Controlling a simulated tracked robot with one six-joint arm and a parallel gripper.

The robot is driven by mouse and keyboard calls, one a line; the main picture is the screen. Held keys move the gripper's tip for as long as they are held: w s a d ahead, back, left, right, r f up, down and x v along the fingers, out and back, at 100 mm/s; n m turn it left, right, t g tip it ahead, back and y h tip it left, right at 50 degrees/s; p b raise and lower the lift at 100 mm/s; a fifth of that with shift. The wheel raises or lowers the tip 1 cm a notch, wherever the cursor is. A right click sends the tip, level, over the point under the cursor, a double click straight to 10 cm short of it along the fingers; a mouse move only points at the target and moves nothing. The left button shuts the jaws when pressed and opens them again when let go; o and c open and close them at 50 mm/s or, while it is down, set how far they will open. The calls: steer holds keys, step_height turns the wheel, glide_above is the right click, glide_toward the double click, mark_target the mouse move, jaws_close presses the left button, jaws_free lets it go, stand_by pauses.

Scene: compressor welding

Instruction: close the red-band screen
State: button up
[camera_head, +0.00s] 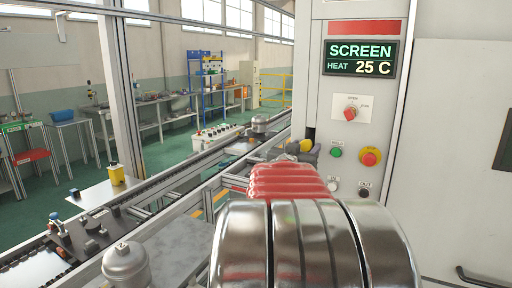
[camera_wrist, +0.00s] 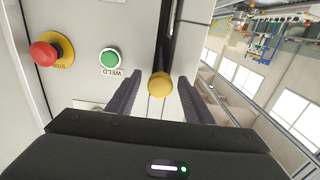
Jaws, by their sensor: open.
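The yellow knob (camera_wrist: 160,85) stands at a dark vertical slot (camera_wrist: 171,35) along the panel's edge in the wrist view. It also shows in the head view (camera_head: 305,146) at the panel's left edge. My gripper (camera_wrist: 159,79) is open, with one dark finger on each side of the knob. A gap shows on both sides, so neither finger seems to touch it. A red band (camera_head: 364,27) crosses the top of the grey cabinet (camera_head: 390,110), above a display reading SCREEN, HEAT 25 C (camera_head: 360,58). I cannot make out the screen's own panel; my arm hides the area below the knob.
A conveyor (camera_head: 180,185) with metal compressor parts runs to the left. Work tables stand farther back.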

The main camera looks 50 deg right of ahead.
steer(key=shift+d, duration=0.55)
steer(key=shift+c, duration=0.5)
jaws_close()
